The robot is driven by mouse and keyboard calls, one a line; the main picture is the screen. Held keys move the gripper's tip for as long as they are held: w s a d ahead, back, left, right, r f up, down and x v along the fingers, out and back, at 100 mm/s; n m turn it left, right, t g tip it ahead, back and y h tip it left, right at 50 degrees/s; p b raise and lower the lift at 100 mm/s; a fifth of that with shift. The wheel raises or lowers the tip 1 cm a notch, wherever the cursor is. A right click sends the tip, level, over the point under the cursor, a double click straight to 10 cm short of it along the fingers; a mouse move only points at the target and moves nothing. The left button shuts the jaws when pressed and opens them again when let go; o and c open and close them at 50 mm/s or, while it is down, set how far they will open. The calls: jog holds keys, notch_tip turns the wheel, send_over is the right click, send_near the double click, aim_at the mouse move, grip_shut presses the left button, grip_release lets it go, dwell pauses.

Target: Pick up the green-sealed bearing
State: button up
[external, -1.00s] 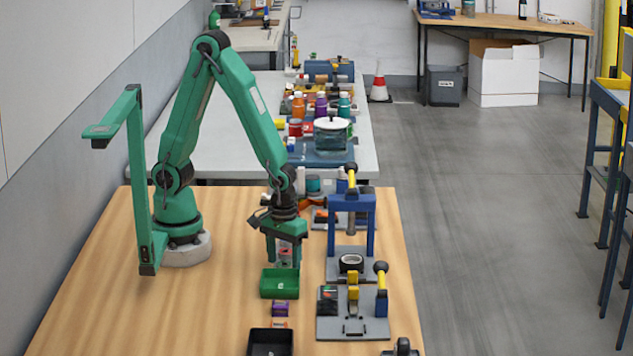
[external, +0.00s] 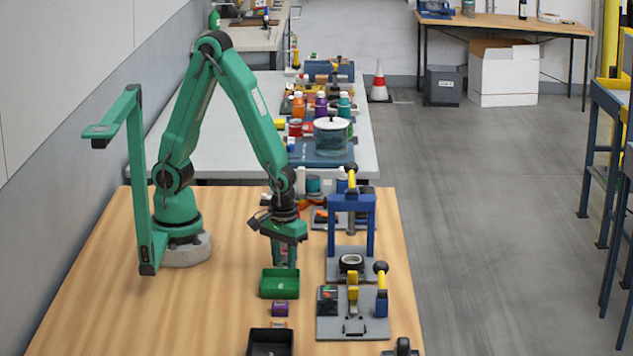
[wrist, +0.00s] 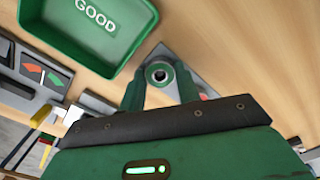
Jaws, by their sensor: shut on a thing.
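My gripper (external: 284,258) points straight down just behind the green tray. In the wrist view its two green fingers (wrist: 161,88) are shut on a small round bearing (wrist: 160,74) with a grey ring and a dark centre. In the external view the fingers hide the bearing. A grey surface shows just beside and under the fingertips; I cannot tell whether the bearing still touches it.
The green tray (external: 279,295) marked GOOD stands just in front of my gripper. A blue press (external: 351,205) and a grey fixture (external: 332,328) stand to the right. Bare table lies to the left.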

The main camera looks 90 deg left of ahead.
aim_at(285, 266)
jog(key=shift+r, duration=0.15)
jog(key=shift+r, duration=1.95)
jog(key=s+d+r, duration=0.6)
jog(key=s+d, duration=0.1)
jog(key=s, duration=0.1)
jog(key=shift+s+d+r, duration=0.35)
jog(key=shift+d+r, duration=0.05)
jog(key=shift+w, duration=0.15)
